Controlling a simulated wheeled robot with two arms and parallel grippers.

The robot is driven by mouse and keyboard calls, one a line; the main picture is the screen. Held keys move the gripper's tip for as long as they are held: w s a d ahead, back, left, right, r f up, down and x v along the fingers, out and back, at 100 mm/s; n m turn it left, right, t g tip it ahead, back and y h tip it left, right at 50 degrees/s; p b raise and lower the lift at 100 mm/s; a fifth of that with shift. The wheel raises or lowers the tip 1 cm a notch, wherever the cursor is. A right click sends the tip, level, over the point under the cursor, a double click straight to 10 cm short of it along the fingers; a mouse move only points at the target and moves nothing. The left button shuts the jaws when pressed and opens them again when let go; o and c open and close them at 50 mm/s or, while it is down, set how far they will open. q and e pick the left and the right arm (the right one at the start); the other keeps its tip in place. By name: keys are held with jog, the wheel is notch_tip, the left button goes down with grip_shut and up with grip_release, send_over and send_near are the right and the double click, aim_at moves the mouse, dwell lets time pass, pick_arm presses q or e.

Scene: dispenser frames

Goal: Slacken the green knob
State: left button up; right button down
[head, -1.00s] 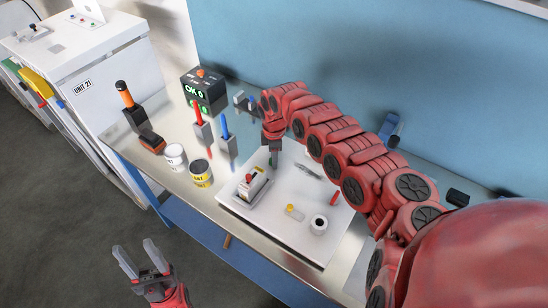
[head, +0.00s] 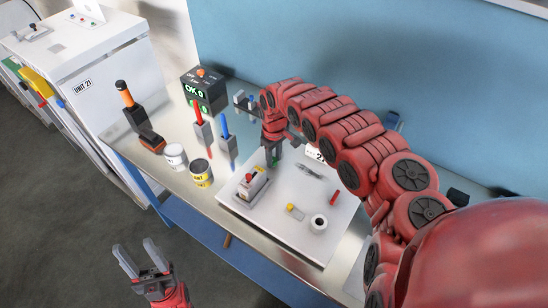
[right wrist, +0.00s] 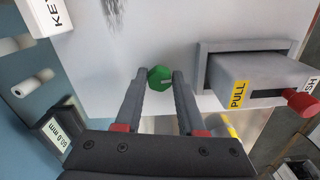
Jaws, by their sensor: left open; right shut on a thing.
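The green knob (right wrist: 160,78) is small and faceted, and stands on a white panel (right wrist: 150,30). My right gripper (right wrist: 159,73) has one finger on each side of it and is shut on it at the fingertips. In the head view the right gripper (head: 273,160) points down at the back left of the white panel (head: 270,222), and only a bit of green shows between its fingers. My left gripper (head: 141,250) is open and empty, out over the floor in front of the bench.
A grey slide block marked PULL (right wrist: 240,85) with a red knob sits close beside the green knob.

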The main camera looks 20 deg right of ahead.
aim_at(274, 160)
jog(key=shift+m, duration=0.6)
jog(key=c, duration=0.5)
grip_release()
notch_tip(274, 160, up, 17)
jog(key=b, duration=0.4)
jog(key=shift+r+b, duration=0.2)
jog(key=shift+b, duration=0.15)
